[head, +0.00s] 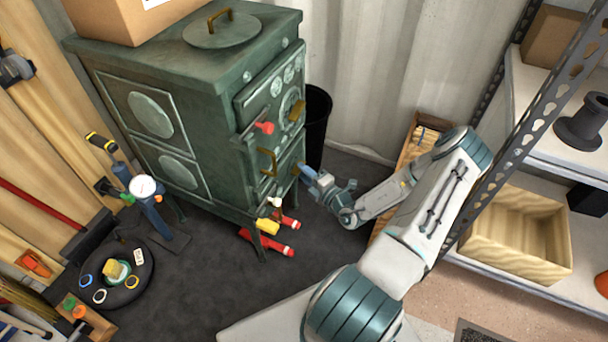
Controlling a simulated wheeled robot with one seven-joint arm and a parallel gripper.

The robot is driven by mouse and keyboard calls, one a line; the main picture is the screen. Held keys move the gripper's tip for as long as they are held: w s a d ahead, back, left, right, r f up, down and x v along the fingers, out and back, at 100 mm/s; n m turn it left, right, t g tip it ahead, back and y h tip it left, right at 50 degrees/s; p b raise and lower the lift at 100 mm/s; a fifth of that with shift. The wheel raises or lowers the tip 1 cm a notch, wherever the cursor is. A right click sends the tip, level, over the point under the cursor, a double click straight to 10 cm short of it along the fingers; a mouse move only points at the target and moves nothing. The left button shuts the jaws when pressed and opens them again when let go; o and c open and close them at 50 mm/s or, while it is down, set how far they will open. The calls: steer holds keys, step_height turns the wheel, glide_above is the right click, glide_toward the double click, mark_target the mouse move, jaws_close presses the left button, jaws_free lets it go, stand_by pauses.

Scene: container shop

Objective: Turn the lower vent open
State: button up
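A green cast stove (200,110) stands left of centre with its front turned to the right. A red knob (264,127) and brass handles, an upper one (297,110) and a lower one (267,160), show on its front. I cannot clearly make out the lower vent; the low part of the front is small and partly covered by my gripper. My gripper (305,172) is at the lower right of the stove front, its tip close to or touching a small brass-coloured part. I cannot tell contact or whether the fingers are apart.
Red cylinders (268,242) and a yellow item (267,226) lie on the floor by the stove legs. A black bin (317,120) stands behind. A metal shelf with a wooden crate (515,240) is at right. A round dark tray (118,275) with small items is at lower left.

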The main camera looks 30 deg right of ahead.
steer(key=shift+w+a, duration=0.1)
steer(key=shift+w, duration=0.25)
jaws_close()
steer(key=n+y, duration=0.1)
steer(key=n, duration=0.2)
steer(key=n+t, duration=0.1)
steer(key=n, duration=0.2)
steer(key=n+t+y, duration=0.1)
steer(key=n, duration=0.2)
steer(key=shift+f+y+p, duration=0.3)
steer(key=shift+f+p, duration=0.05)
steer(key=shift+p, duration=0.05)
steer(key=shift+n, duration=0.4)
